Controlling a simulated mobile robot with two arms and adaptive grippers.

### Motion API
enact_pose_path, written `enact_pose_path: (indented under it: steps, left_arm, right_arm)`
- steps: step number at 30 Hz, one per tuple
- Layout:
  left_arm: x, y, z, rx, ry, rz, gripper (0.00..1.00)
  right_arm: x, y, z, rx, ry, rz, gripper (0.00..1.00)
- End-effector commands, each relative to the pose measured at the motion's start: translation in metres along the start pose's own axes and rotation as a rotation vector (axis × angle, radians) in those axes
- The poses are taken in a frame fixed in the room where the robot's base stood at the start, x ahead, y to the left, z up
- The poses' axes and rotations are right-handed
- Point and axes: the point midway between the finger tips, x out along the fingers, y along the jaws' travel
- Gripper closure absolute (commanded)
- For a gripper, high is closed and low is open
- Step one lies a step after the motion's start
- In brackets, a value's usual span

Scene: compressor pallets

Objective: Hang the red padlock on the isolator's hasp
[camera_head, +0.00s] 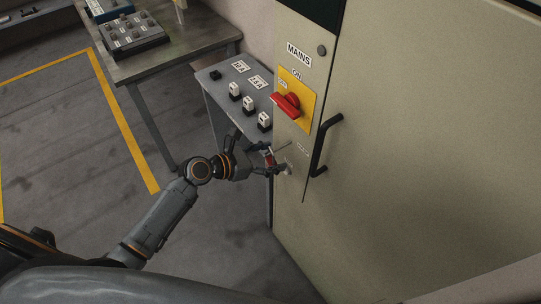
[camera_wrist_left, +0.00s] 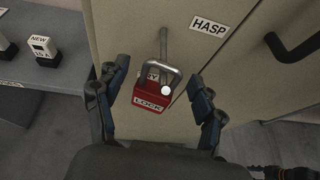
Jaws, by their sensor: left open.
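The red padlock (camera_wrist_left: 151,99), marked LOCK, is between the fingers of my left gripper (camera_wrist_left: 160,92) in the left wrist view. The fingers are open, with gaps on both sides of the padlock. Its grey shackle lies across the hasp's metal bar (camera_wrist_left: 163,43); the bar appears to pass through the shackle, with a pale round end in front of the padlock. The HASP label (camera_wrist_left: 208,23) is on the panel beside it. In the head view my left gripper (camera_head: 274,161) is at the cabinet front, below the isolator's red switch (camera_head: 287,105); the padlock is a small, partly hidden red patch there.
The cabinet (camera_head: 430,130) has a black door handle (camera_head: 326,145) right of the gripper. A narrow grey shelf (camera_head: 216,87) with several small labelled items stands left of the cabinet. A workbench (camera_head: 182,50) with a control box (camera_head: 131,33) is farther back. Floor at left is clear.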

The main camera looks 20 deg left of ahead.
Motion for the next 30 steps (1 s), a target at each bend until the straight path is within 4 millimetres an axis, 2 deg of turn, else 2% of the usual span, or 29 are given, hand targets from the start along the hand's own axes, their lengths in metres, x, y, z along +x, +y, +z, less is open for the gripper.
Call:
enact_pose_path:
  steps: [5, 18, 24, 30]
  left_arm:
    - [-0.012, 0.001, -0.002, 0.0, 0.003, 0.001, 0.31]
    - [-0.099, 0.0, -0.002, 0.001, 0.003, 0.0, 0.31]
    - [-0.118, 0.0, -0.001, 0.0, 0.001, 0.0, 0.31]
    - [-0.12, 0.0, 0.0, 0.001, 0.0, 0.001, 0.31]
  right_arm:
    - [0.0, 0.0, 0.001, 0.0, -0.001, 0.0, 0.6]
    - [0.0, -0.002, 0.0, 0.001, 0.0, -0.002, 0.6]
    - [0.0, -0.002, 0.0, 0.001, 0.0, -0.002, 0.6]
    - [0.0, -0.002, 0.0, 0.001, 0.0, -0.002, 0.6]
